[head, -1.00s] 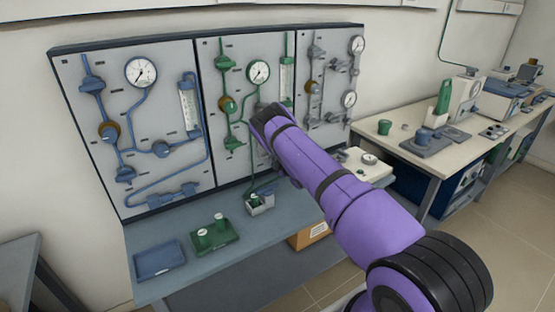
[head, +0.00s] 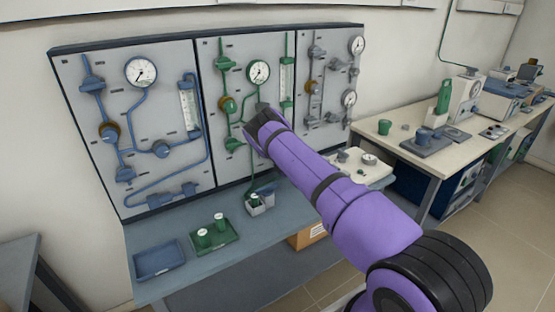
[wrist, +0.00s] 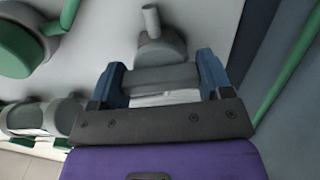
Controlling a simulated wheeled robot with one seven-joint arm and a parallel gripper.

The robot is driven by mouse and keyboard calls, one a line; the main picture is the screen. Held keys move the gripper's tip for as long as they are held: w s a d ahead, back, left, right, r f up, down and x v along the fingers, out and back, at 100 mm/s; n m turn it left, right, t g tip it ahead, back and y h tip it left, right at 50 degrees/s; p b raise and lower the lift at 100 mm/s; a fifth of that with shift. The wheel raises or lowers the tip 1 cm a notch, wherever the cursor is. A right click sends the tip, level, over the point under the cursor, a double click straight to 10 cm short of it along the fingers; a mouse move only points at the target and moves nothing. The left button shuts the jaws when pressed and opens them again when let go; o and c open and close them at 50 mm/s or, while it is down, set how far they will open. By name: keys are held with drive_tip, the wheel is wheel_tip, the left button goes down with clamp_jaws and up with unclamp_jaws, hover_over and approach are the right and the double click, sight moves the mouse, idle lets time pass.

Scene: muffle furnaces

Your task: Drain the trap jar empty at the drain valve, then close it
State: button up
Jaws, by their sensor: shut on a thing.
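My gripper (wrist: 161,74) is shut on a grey handle, its two blue fingers on either side of it in the wrist view. The handle belongs to a grey valve (wrist: 163,48) with a short stub pointing up, which I take to be the drain valve. In the head view, my gripper (head: 262,122) is at the middle green-piped panel (head: 226,60), and my arm hides the grip. I cannot clearly identify the trap jar or see its level. A clear cylinder with grey ends (wrist: 28,118) shows at lower left in the wrist view.
On the bench under the panels are a grey box (head: 263,209) with a small green-marked container, a green tray (head: 222,240) with two green containers, and a blue tray (head: 160,262). A green pipe (wrist: 288,75) runs close right of my gripper.

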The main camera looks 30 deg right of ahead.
drive_tip(key=o, duration=0.9)
drive_tip(key=s, duration=1.1)
drive_tip(key=shift+d, duration=0.2)
drive_tip(key=shift+w, duration=0.1)
